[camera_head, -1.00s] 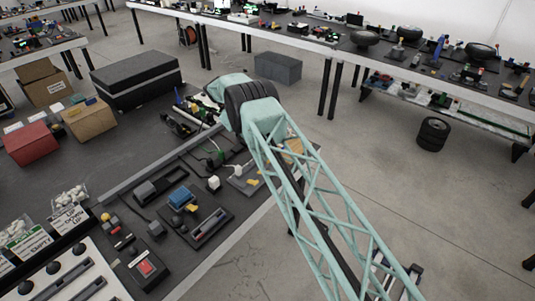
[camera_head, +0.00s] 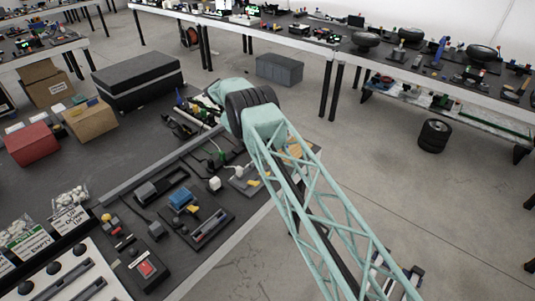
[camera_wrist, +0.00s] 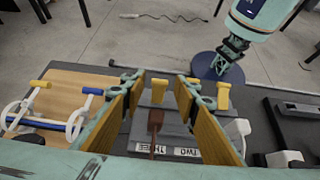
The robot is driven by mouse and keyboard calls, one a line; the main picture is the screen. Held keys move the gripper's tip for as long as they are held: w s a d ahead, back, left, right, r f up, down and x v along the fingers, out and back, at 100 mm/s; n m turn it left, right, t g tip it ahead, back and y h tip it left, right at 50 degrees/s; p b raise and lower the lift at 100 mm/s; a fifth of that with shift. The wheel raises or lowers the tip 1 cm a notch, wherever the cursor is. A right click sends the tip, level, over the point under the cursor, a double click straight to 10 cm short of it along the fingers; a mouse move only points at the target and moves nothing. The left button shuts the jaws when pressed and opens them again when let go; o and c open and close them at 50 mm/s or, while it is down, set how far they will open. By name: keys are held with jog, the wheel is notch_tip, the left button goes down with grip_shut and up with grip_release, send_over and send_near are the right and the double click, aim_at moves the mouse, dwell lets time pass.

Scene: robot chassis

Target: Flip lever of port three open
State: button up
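The grey port block (camera_wrist: 172,132) lies below my gripper in the wrist view, with upside-down labels reading THREE (camera_wrist: 147,148) and TWO (camera_wrist: 186,152). A yellow lever (camera_wrist: 159,90) stands on the THREE side, between my fingers in the picture. A brown plug (camera_wrist: 155,120) with a cable is just nearer. Another yellow lever (camera_wrist: 223,95) is to the right, past the right finger. My gripper (camera_wrist: 163,82) is open, with wood-coloured pads apart and nothing clasped. Whether a finger touches a lever I cannot tell. In the head view my arm hides the gripper; part of the grey block (camera_head: 238,173) shows.
A wooden board (camera_wrist: 75,85) with white hoops and yellow and blue handles lies left in the wrist view. A black device (camera_wrist: 297,125) is at right. A blue round base (camera_wrist: 216,66) stands beyond. In the head view, boxes (camera_head: 90,118) stand on the dark table.

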jog(key=shift+s+d+r+y+p, duration=0.1)
jog(key=shift+d+r+y+p, duration=0.1)
jog(key=shift+y+p, duration=0.15)
dwell(0.4)
jog(key=shift+s+d+t+y+p, duration=0.3)
jog(key=shift+d+t+y+p, duration=0.1)
jog(key=shift+t+y, duration=0.35)
jog(key=shift+s+d+f+t+y+b, duration=0.2)
jog(key=shift+d+t+y+b, duration=0.1)
jog(key=shift+t+y+b, duration=0.15)
jog(key=shift+s+d+f+t+y+b, duration=0.1)
jog(key=shift+s+d+t+y+b, duration=0.2)
jog(key=shift+y, duration=0.25)
jog(key=shift+s+d+f+t+y+b, duration=0.2)
jog(key=shift+d+t+y+b, duration=0.3)
jog(key=shift+b, duration=0.65)
jog(key=shift+s+d+f+t+y+b, duration=0.1)
jog(key=shift+f+t+y+b, duration=0.15)
jog(key=shift+y+b, duration=0.7)
jog(key=shift+b, duration=0.4)
jog(key=shift+s+d+f+t+b, duration=0.1)
jog(key=shift+t+b, duration=0.15)
jog(key=shift+b, duration=0.45)
jog(key=shift+s+d+f+t+y+b, duration=0.2)
jog(key=shift+t+y+b, duration=0.25)
jog(key=shift+b, duration=0.85)
jog(key=shift+s+d+f+t+y+b, duration=0.2)
jog(key=shift+y+b, duration=0.4)
jog(key=shift+b, duration=0.65)
